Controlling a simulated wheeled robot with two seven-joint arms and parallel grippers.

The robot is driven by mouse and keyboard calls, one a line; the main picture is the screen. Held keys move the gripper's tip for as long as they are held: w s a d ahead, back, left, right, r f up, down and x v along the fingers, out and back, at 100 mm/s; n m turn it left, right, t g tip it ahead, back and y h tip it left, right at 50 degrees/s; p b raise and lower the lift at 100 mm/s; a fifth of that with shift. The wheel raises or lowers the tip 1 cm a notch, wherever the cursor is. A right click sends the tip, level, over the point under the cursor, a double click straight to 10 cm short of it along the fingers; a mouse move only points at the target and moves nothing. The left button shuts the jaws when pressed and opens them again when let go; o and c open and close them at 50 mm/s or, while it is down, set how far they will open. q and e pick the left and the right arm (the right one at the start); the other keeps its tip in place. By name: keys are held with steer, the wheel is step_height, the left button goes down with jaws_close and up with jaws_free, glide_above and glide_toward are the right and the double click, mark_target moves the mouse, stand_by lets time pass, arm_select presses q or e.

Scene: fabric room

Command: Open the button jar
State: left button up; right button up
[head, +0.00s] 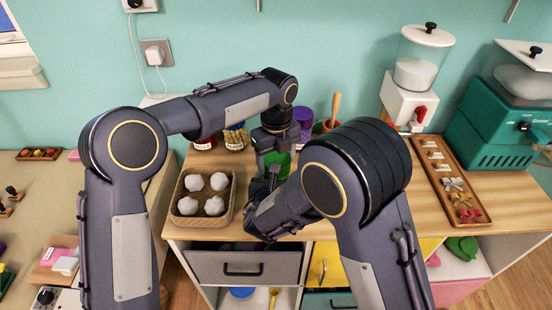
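A green object (281,159), possibly the button jar, stands on the wooden counter, mostly hidden behind my grippers. My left gripper (276,152) points down at it from above, with its fingers at its top. I cannot tell whether the fingers touch it or are closed on it. My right gripper (268,186) is low in front of it, close to its near side. My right forearm and wrist hide its fingers, so its opening cannot be seen. No lid can be made out apart from the jar.
A wooden tray (233,198) with white balls lies left of the grippers. Two labelled jars (205,144) (236,139), a purple container (303,122) and a pot with a wooden handle (334,112) stand behind. A long tray (440,160) and dispensers (418,70) are at right.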

arm_select(q)
steer(key=shift+d+n, duration=0.1)
steer(key=shift+n, duration=0.3)
steer(key=o, duration=1.1)
step_height(320, 180, up, 4)
steer(key=shift+r, duration=0.2)
step_height(320, 180, up, 3)
steer(key=shift+r+m, duration=0.2)
steer(key=shift+m, duration=0.9)
steer(key=shift+c, duration=0.4)
steer(key=shift+f, duration=3.9)
steer(key=shift+c, duration=0.5)
